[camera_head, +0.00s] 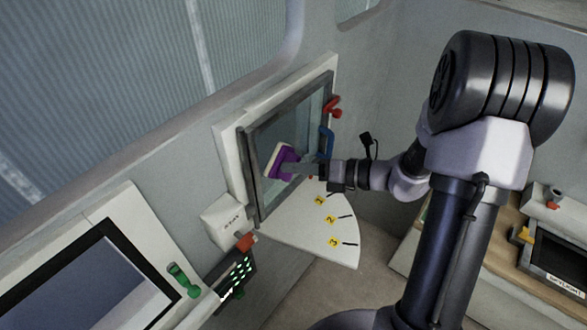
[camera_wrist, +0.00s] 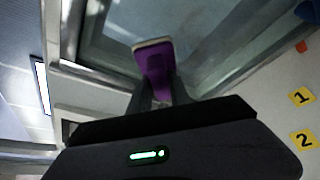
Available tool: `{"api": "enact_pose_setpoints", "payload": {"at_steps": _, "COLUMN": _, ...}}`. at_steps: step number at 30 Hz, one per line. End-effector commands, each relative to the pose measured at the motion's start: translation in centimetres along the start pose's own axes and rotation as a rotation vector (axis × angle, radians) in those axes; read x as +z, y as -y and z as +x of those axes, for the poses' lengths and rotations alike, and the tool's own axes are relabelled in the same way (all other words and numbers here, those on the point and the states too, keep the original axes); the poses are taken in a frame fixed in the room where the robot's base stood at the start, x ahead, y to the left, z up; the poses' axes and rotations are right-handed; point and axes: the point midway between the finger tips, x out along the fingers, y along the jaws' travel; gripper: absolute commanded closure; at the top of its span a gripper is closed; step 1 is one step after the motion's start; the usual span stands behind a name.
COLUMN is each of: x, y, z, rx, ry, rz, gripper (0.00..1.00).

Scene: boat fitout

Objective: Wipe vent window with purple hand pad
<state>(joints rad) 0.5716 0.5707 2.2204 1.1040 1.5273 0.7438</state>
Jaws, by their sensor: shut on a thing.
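The vent window (camera_head: 301,115) is a dark-framed pane in a white surround on the wall. The purple hand pad (camera_head: 285,160) has a pale face and is at the lower left part of the pane. My gripper (camera_head: 292,168) is shut on the pad. In the wrist view the pad (camera_wrist: 154,62) stands out ahead of my gripper (camera_wrist: 160,92), over the glass (camera_wrist: 195,35) near the frame. I cannot tell whether the pad's face touches the glass. A blue handle (camera_head: 326,142) and a red knob (camera_head: 333,107) are at the window's right side.
A white quadrant plate (camera_head: 310,240) with yellow numbers lies below the window. A white box (camera_head: 226,221) and a dark panel with green lights (camera_head: 238,272) are at its lower left. A screen console (camera_head: 80,275) stands at left, a bench (camera_head: 500,245) at right.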

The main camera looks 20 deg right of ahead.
Motion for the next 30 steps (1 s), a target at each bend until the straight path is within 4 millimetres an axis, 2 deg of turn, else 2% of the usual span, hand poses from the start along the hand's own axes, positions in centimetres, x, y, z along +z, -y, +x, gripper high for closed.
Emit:
{"api": "enact_pose_setpoints", "payload": {"at_steps": 16, "x": 3.5, "y": 3.6, "z": -1.3, "rx": -0.002, "ry": 0.004, "rz": -0.001, "gripper": 1.0}}
{"api": "enact_pose_setpoints", "payload": {"at_steps": 23, "x": 4.4, "y": 4.6, "z": -1.6, "rx": -0.003, "ry": 0.005, "rz": 0.0, "gripper": 1.0}}
{"api": "enact_pose_setpoints", "payload": {"at_steps": 30, "x": 6.2, "y": 6.5, "z": -2.5, "rx": -0.002, "ry": 0.005, "rz": -0.001, "gripper": 1.0}}
